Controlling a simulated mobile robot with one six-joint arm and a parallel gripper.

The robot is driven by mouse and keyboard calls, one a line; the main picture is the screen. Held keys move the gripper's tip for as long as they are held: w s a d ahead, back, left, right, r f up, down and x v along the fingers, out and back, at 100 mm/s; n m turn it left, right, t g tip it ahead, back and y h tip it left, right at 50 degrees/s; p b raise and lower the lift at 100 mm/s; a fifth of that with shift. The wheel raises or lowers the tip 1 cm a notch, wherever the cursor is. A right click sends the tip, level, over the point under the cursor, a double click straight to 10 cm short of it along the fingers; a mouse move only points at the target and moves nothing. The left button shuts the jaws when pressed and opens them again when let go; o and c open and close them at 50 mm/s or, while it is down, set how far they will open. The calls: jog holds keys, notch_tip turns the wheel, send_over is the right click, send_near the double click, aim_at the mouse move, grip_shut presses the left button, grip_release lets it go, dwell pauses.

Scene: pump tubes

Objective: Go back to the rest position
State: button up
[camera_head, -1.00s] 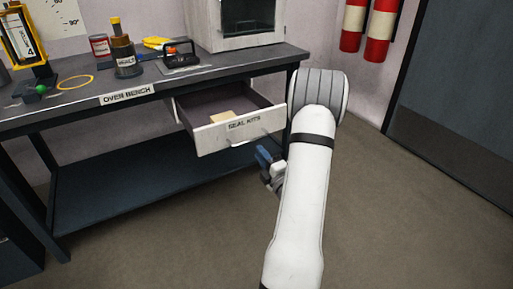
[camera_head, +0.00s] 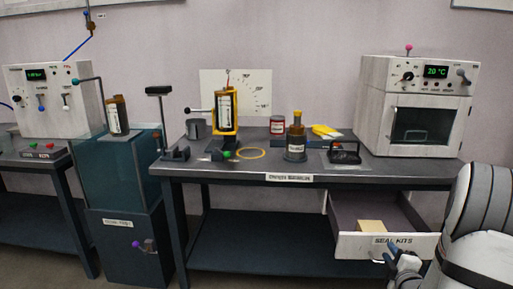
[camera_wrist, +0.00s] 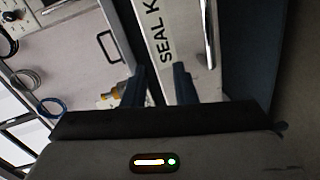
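My gripper (camera_head: 385,256) is in front of the open drawer marked SEAL KITS (camera_head: 352,247), at the lower right of the head view. In the wrist view my gripper's two fingers (camera_wrist: 160,84) stand apart with nothing held between them. The drawer's labelled front (camera_wrist: 150,12) and its bar handle (camera_wrist: 208,35) lie beyond the fingertips. The drawer is pulled out under the bench and holds a tan block (camera_head: 371,226). My white arm covers the right end of the drawer front in the head view.
A blue tank (camera_head: 115,175) and another bench (camera_head: 40,152) stand left.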

jog(key=s+a+r+m+g+p, duration=0.2)
jog(key=a+r+m+g+p, duration=0.35)
jog(key=r, duration=0.55)
jog(key=s+a+r+m+g+p, duration=0.2)
jog(key=s+a+r+m+p, duration=0.1)
jog(key=a+r+p, duration=0.55)
jog(key=s+a+r+m+g+y+p, duration=0.1)
jog(key=s+a+r+m+g+p, duration=0.1)
jog(key=s+a+r+p, duration=0.4)
jog(key=s+a+r+m+g+y+p, duration=0.1)
jog(key=s+a+r+m+g+p, duration=0.2)
jog(key=s+r, duration=0.7)
jog(key=s+a+g+p, duration=0.1)
jog(key=a+p, duration=0.1)
jog(key=shift+s+a+r+m+p, duration=0.2)
jog(key=shift+s+a+m+p, duration=0.15)
jog(key=shift+p, duration=0.05)
